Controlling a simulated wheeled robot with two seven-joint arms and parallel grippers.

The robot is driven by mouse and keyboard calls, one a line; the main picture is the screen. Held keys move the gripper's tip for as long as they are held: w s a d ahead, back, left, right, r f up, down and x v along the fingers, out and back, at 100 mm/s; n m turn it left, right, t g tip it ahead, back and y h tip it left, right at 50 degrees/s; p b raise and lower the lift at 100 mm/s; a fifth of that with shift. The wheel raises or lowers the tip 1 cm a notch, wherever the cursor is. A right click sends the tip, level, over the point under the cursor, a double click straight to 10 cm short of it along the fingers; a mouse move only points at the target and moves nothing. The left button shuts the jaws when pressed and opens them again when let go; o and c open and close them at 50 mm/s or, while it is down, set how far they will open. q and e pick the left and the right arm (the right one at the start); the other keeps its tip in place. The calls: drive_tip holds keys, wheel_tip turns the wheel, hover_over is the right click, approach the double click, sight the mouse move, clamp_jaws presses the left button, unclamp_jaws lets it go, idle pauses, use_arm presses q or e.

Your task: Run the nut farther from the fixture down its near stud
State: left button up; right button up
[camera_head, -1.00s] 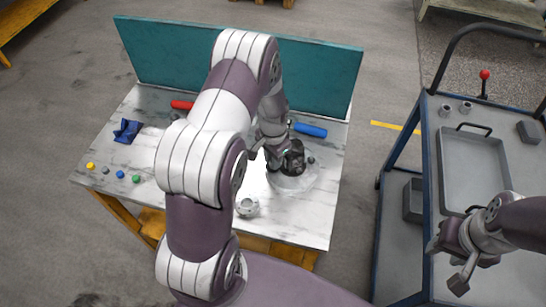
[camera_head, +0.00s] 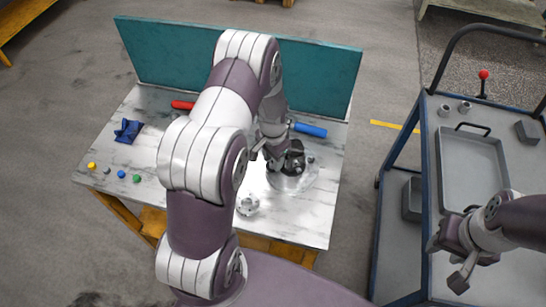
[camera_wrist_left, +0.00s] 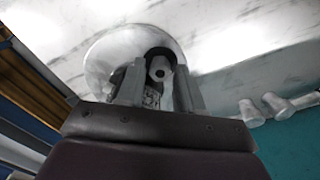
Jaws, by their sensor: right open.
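The dark motor (camera_head: 295,158) stands on a round grey fixture (camera_head: 290,182) at the right of the bench. My left gripper (camera_head: 272,160) points down at the motor's left side. In the left wrist view its two fingers (camera_wrist_left: 158,82) stand apart, with a pale round end (camera_wrist_left: 160,68) and dark motor parts between or behind them. I cannot tell whether they grip anything. The studs and nuts are too small or hidden to tell apart. My right gripper (camera_head: 452,262) is open and empty over the cart at the right.
A grey flanged ring (camera_head: 247,205) lies near the bench's front edge. A blue cylinder (camera_head: 310,130), a red cylinder (camera_head: 182,105) and a blue cloth (camera_head: 128,131) lie farther back. A teal panel (camera_head: 170,60) closes the back. The cart holds a tray (camera_head: 474,140).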

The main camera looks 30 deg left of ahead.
use_arm(q)
clamp_jaws()
drive_tip(key=m, duration=0.4)
drive_tip(key=shift+m+p, duration=0.3)
drive_tip(key=shift+m, duration=0.5)
drive_tip(key=m, duration=0.4)
drive_tip(key=shift+f+m, duration=0.1)
drive_tip(key=shift+m, duration=0.3)
unclamp_jaws()
drive_tip(key=shift+p, duration=0.3)
